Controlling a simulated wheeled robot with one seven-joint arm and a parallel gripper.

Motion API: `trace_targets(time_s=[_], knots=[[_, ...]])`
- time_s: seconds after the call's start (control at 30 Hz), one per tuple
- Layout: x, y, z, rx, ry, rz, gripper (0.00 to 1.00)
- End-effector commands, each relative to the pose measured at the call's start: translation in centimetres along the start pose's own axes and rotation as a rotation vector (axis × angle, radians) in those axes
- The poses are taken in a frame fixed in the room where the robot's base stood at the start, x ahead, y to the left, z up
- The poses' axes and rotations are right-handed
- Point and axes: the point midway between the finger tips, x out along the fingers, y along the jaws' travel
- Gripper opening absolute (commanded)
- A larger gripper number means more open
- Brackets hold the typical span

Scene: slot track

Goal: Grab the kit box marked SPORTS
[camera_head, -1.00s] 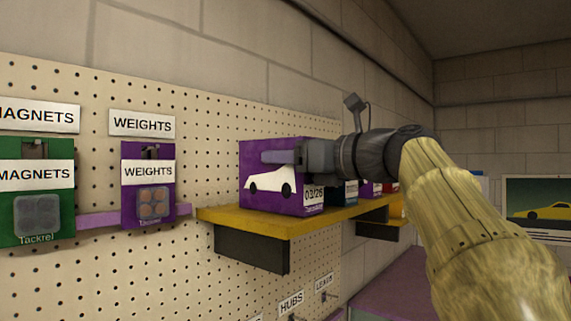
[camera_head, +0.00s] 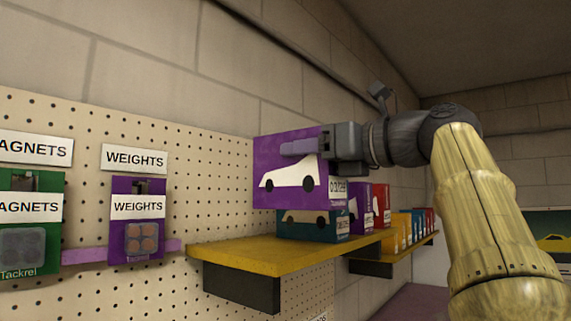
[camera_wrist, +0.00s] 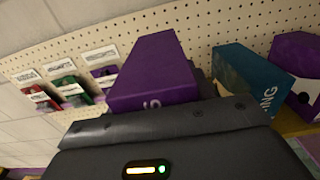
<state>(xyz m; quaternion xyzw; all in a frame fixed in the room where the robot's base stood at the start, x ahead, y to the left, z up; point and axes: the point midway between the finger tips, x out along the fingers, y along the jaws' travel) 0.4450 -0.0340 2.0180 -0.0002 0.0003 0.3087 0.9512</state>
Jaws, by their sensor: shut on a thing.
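A purple kit box (camera_head: 275,165) with a white car shape and a small white label is held above the yellow shelf (camera_head: 240,252). My gripper (camera_head: 305,148) is shut on it from the right side. In the wrist view the purple box (camera_wrist: 155,72) stands just ahead of my gripper, with part of a white word on its edge. I cannot read the whole word, so I cannot tell if it is SPORTS. A teal box (camera_head: 310,226) with a car shape stands on the shelf behind and below the held box; it also shows in the wrist view (camera_wrist: 250,80).
More boxes, including a purple one (camera_head: 360,205) and a yellow one (camera_head: 400,228), stand farther along the shelves. Packs marked WEIGHTS (camera_head: 138,230) and MAGNETS (camera_head: 22,240) hang on the pegboard at left. The shelf's near end is bare.

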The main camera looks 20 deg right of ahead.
Motion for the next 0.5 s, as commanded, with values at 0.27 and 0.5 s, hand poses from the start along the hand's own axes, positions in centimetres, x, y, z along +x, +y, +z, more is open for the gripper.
trace_targets(time_s=[0.27, 0.5], knots=[[-7.3, -0.2, 0.0, -0.001, -0.001, -0.009, 0.2], [-12.0, -0.1, 0.1, 0.0, -0.002, -0.005, 0.2]])
